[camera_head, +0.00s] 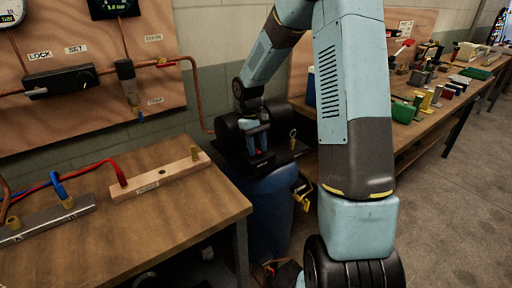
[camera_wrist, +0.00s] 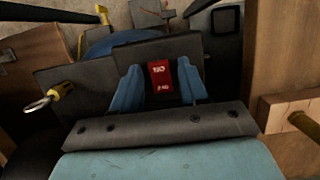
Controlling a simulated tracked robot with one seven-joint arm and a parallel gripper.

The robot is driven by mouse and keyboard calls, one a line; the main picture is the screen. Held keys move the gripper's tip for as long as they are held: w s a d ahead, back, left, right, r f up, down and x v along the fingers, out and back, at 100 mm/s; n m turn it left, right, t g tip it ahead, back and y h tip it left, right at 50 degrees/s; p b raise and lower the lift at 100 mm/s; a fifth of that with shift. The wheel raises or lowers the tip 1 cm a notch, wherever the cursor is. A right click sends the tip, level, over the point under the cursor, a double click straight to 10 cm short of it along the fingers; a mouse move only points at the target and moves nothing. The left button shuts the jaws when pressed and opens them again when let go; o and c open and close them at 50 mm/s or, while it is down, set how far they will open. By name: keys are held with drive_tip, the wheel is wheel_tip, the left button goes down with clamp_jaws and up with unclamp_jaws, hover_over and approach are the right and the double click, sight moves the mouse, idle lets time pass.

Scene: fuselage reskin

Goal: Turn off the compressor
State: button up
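The compressor has a blue tank (camera_head: 272,215) with a dark top, standing on the floor between the two benches in the head view. In the wrist view a red rocker switch (camera_wrist: 160,77) with white markings shows between the two blue fingers. My gripper (camera_head: 258,150) is above the compressor top, and its fingers also show in the wrist view (camera_wrist: 158,88). The fingers are apart with a gap on each side of the switch. I cannot tell whether they touch the compressor. The switch's on or off position is not clear.
A wooden bench (camera_head: 150,215) with hoses and a wooden block (camera_head: 160,178) stands at the left. A long bench (camera_head: 440,110) with many small parts runs along the right. A brass-coloured fitting with a ring (camera_wrist: 55,95) is left of my gripper in the wrist view.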

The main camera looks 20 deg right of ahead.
drive_tip(key=shift+o, duration=0.5)
drive_tip(key=shift+r, duration=0.1)
drive_tip(key=shift+w+r, duration=0.15)
drive_tip(key=shift+r, duration=0.05)
drive_tip(key=v, duration=1.3)
